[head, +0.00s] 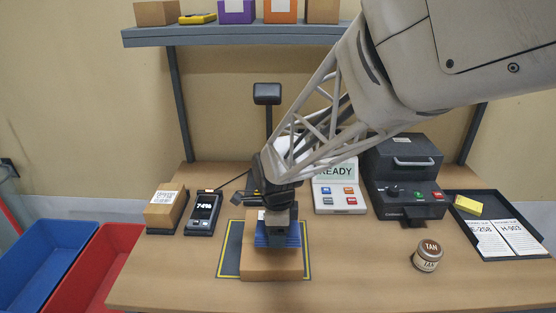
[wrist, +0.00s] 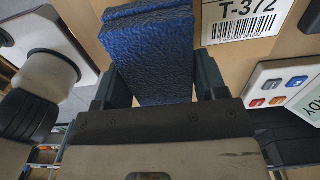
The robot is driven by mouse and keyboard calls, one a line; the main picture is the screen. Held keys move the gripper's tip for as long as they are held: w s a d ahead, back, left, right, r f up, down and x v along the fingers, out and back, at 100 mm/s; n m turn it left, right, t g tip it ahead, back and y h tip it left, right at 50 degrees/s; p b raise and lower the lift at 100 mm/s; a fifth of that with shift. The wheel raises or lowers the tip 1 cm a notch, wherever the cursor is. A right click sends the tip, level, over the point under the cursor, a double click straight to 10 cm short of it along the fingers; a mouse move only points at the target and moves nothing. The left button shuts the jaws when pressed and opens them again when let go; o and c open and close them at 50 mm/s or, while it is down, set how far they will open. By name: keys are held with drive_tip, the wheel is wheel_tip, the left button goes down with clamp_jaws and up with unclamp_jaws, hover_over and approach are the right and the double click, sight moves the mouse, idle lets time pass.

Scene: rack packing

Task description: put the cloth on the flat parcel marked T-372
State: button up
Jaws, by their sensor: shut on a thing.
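The flat parcel (head: 272,265) is a brown cardboard box lying on the marked mat at the front middle of the bench. In the wrist view its label reads T-372 on the brown top (wrist: 292,45). The cloth (head: 268,241) is a folded dark blue textured piece over the parcel; it also shows in the wrist view (wrist: 158,60). My gripper (head: 277,228) points down over the parcel, its fingers (wrist: 160,82) on either side of the cloth, shut on it. I cannot tell whether the cloth touches the parcel. My gripper hides part of both in the head view.
A handheld device (head: 203,213) and a small labelled box (head: 165,210) stand left. A READY panel (head: 338,190) and a dark printer (head: 405,175) stand behind. A jar (head: 427,255) and a black tray (head: 500,252) with cards are right. Blue (head: 42,250) and red (head: 100,262) bins stand left.

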drive_tip(key=shift+w+a+f, duration=0.1)
drive_tip(key=shift+w+a, duration=0.2)
drive_tip(key=shift+w, duration=0.45)
drive_tip(key=shift+w+a+f, duration=0.1)
drive_tip(key=shift+w+a, duration=0.15)
drive_tip(key=shift+w, duration=0.5)
drive_tip(key=shift+w+a, duration=0.3)
drive_tip(key=shift+w, duration=0.45)
drive_tip(key=shift+f, duration=0.15)
drive_tip(key=shift+f, duration=1.65)
drive_tip(key=shift+f, duration=0.15)
drive_tip(key=o, duration=0.9)
drive_tip(key=shift+o, duration=0.2)
wheel_tip(320, 180, up, 12)
drive_tip(key=shift+r, duration=0.2)
